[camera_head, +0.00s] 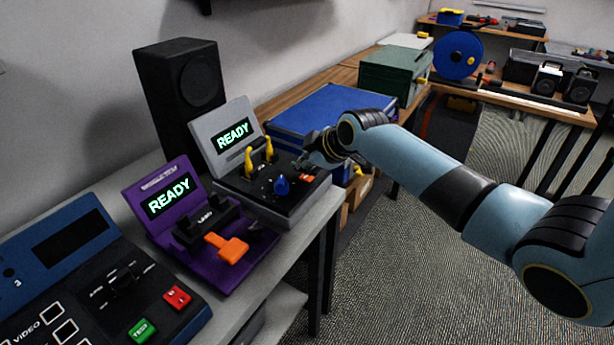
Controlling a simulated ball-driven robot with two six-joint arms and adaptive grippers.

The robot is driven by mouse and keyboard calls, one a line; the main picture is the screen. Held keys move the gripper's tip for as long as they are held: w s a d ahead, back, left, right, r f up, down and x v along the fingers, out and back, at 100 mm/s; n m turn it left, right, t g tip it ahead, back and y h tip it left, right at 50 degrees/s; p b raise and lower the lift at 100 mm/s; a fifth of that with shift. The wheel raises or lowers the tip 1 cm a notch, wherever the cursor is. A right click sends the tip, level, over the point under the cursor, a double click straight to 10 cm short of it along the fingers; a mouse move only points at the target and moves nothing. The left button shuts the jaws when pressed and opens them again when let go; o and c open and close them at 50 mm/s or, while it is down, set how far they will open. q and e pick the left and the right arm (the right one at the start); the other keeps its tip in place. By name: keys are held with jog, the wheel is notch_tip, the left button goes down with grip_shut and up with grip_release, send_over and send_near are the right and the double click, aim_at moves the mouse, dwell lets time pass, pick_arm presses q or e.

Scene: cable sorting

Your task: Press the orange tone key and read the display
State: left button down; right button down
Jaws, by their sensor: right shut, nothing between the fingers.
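The orange key (228,247) sits on the front of the purple tester (185,262). The purple tester's display (168,195) reads READY. To its right, a grey and black tester (290,213) has a second display (233,134) that also reads READY. It carries yellow clips, a blue knob and a small orange-red key (307,178). My right gripper (304,163) is shut and empty, above the back right part of the grey and black tester. I cannot tell if it touches anything there. It is well apart from the orange key on the purple tester. My left gripper is not in view.
A blue video tester (55,240) with green and red keys stands at the near left. A black speaker (180,88) stands behind the testers. A blue case (325,112) and a green box (392,75) lie further right. Open floor lies right of the bench.

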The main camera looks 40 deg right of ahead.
aim_at(305, 178)
jog(key=shift+f, duration=0.1)
jog(key=shift+f, duration=0.3)
jog(key=shift+f+b, duration=0.45)
jog(key=shift+b, duration=0.05)
dwell(0.5)
jog(key=shift+r, duration=0.1)
jog(key=shift+r+p, duration=0.75)
jog(key=shift+p, duration=0.05)
notch_tip(305, 178, up, 5)
jog(key=p, duration=0.4)
jog(key=shift+p, duration=0.4)
